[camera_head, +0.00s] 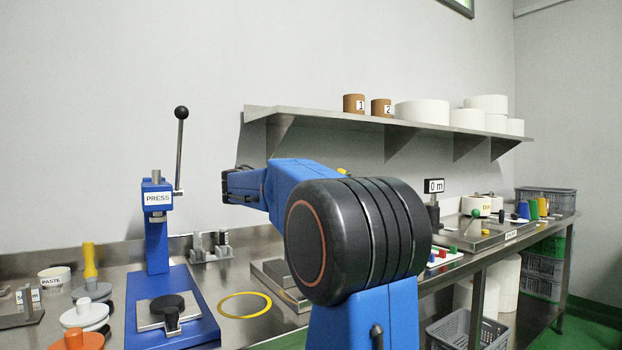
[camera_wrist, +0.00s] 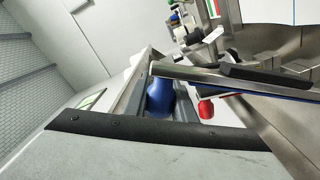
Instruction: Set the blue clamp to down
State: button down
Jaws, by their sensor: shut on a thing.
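A rounded blue piece (camera_wrist: 160,99), taken as the handle of the blue clamp, shows in the wrist view between the grey fingers of my gripper (camera_wrist: 157,85). My gripper is shut on it. A steel bar (camera_wrist: 215,76) with a dark end piece runs to the right, close past the fingertips. Whether the blue piece joins this bar is hidden, and I cannot tell the clamp's position. In the head view my arm hides the gripper, and I cannot make out the clamp there.
A red piece (camera_wrist: 206,109) lies close to the right of the fingers. In the head view a blue press (camera_head: 157,240) with a tall lever stands on the steel bench at left. A wall shelf (camera_head: 400,122) with rolls hangs above. Grey crates (camera_head: 462,332) stand below the bench.

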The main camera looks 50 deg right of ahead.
jog(key=s+a+f+m, duration=0.3)
jog(key=s+f+m, duration=0.4)
jog(key=s+f, duration=0.6)
jog(key=shift+f, duration=0.35)
jog(key=c, duration=1.5)
grip_release()
jog(key=shift+o, duration=0.2)
jog(key=shift+w+a, duration=0.1)
jog(key=shift+a, duration=0.05)
jog(key=v, duration=1.7)
jog(key=shift+a, duration=0.15)
